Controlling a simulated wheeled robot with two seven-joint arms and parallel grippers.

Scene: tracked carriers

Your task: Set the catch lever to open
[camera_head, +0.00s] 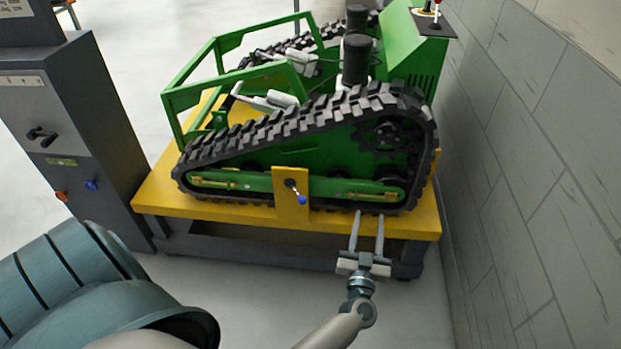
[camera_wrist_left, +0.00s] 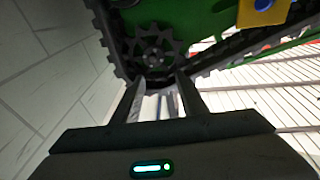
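The catch lever (camera_head: 297,192) is a short lever with a blue knob at its end, on a yellow plate on the side of the green tracked carrier (camera_head: 335,150). It points down and slightly right from its dark pivot. In the left wrist view a blue knob (camera_wrist_left: 263,4) shows at the top edge, partly cut off. My left gripper (camera_head: 368,213) is to the right of the lever and below it, in front of the yellow platform edge. Its two fingers are apart with nothing between them. The wrist view shows the open fingers (camera_wrist_left: 160,85) against the track. My right gripper is not in view.
The carrier stands on a yellow-topped platform (camera_head: 160,202). A grey cabinet (camera_head: 85,120) with a black handle and orange and blue knobs stands at the left. A grey block wall (camera_head: 520,160) runs along the right. Bare floor lies in front of the platform.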

